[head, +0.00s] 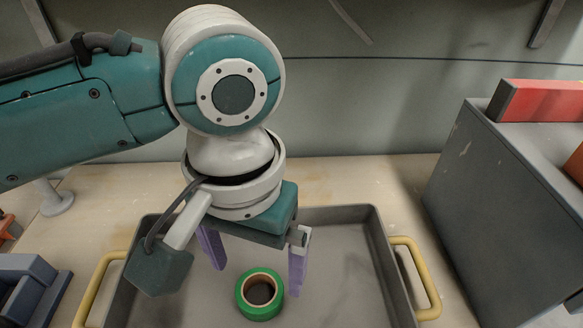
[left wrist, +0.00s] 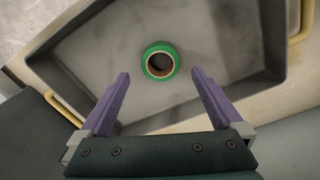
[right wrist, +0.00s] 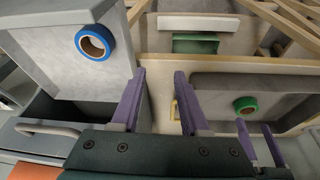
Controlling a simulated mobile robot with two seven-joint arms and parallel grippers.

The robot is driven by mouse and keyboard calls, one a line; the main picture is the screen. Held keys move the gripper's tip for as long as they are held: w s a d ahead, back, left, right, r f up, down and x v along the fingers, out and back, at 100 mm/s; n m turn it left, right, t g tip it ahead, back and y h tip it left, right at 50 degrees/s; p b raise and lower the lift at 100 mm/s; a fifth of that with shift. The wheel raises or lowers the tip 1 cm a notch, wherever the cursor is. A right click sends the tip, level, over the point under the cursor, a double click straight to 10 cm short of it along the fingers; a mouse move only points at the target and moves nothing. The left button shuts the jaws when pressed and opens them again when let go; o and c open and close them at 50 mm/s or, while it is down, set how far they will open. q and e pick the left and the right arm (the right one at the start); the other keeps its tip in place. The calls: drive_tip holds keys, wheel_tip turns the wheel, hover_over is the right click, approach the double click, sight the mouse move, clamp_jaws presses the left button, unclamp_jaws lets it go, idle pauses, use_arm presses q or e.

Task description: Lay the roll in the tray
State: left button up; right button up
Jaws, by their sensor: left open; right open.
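A green roll with a tan core (head: 260,294) lies flat on the floor of the grey tray (head: 345,213). It also shows in the left wrist view (left wrist: 160,61) and, smaller, in the right wrist view (right wrist: 245,105). My left gripper (head: 258,280) is over the tray, its purple fingers spread and empty. In the left wrist view the roll is beyond the fingertips, roughly centred between them and apart from both. My right gripper (right wrist: 160,72) is open and empty, outside the head view. A blue roll (right wrist: 95,42) lies on a grey surface left of its fingers.
The tray has yellow handles (head: 417,278) at its sides. A grey cabinet (head: 490,205) with a red block (head: 545,101) on top stands to the right. A blue-grey object (head: 30,285) is at the lower left. The tray floor around the green roll is clear.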

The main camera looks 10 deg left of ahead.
use_arm(q)
wheel_tip(320, 180, up, 7)
drive_tip(key=p, duration=0.1)
drive_tip(key=s+d+f+m+t+h, duration=0.1)
drive_tip(key=s+d+f+t+h, duration=0.15)
drive_tip(key=s, duration=0.35)
drive_tip(key=s+a+t+y, duration=0.1)
drive_tip(key=s+a, duration=0.5)
drive_tip(key=a, duration=0.6)
drive_tip(key=shift+y, duration=0.65)
drive_tip(key=shift+s, duration=0.1)
